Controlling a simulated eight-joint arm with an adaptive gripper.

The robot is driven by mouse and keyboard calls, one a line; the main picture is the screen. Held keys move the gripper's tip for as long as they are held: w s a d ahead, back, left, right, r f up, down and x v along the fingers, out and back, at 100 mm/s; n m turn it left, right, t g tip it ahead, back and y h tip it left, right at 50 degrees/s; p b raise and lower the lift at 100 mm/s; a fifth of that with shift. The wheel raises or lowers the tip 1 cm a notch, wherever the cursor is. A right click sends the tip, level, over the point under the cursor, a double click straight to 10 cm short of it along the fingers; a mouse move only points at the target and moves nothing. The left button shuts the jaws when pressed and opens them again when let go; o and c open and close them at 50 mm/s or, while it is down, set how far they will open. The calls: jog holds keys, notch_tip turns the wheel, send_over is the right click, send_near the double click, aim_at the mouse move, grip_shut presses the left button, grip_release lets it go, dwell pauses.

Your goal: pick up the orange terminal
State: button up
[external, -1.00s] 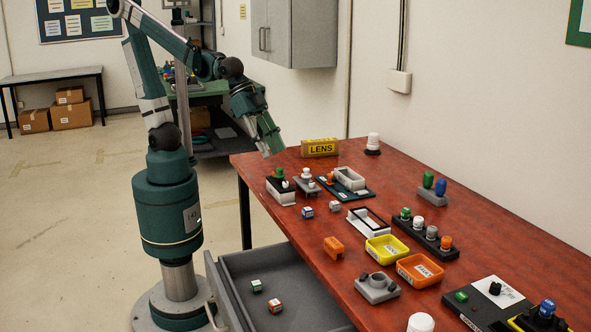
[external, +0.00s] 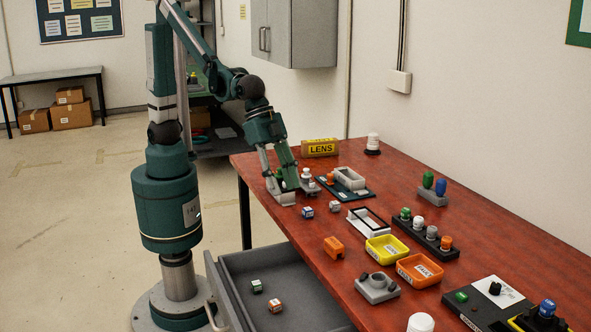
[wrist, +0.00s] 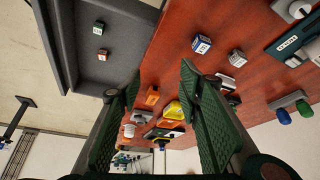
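The orange terminal, which I take to be the small orange block (external: 334,247), lies on the red-brown table near the drawer side. It also shows in the wrist view (wrist: 152,95), beyond my fingertips and between them. My gripper (external: 282,182) is low over the far-left end of the table, in front of the small stands there and partly covering them. In the wrist view my gripper (wrist: 158,78) has its two green fingers wide apart, with nothing held between them.
Two small cubes (external: 307,212) lie between my gripper and the terminal. A yellow tray (external: 372,258), an orange tray (external: 402,272) and a grey holder (external: 376,295) stand near the terminal. The open drawer (external: 243,272) below holds two cubes. A LENS box (external: 320,153) stands behind.

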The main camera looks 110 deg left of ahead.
jog(key=w+d+f+m+p, duration=0.1)
jog(key=w+d+f, duration=0.15)
jog(key=d, duration=0.35)
jog(key=w+d+f+p, duration=0.1)
jog(key=w+d+f, duration=0.1)
jog(key=d+f, duration=0.3)
jog(key=m+g+p, duration=0.1)
jog(key=m, duration=0.1)
send_near(275, 302)
jog(key=shift+w+f+h, duration=0.3)
jog(key=shift+f+h, duration=0.1)
jog(key=shift+f, duration=0.1)
jog(key=shift+x, duration=1.25)
jog(key=shift+f+b, duration=0.1)
jog(key=shift+b, duration=0.2)
jog(key=shift+b+x, duration=0.75)
jog(key=shift+x, duration=1.75)
jog(key=shift+a, duration=0.15)
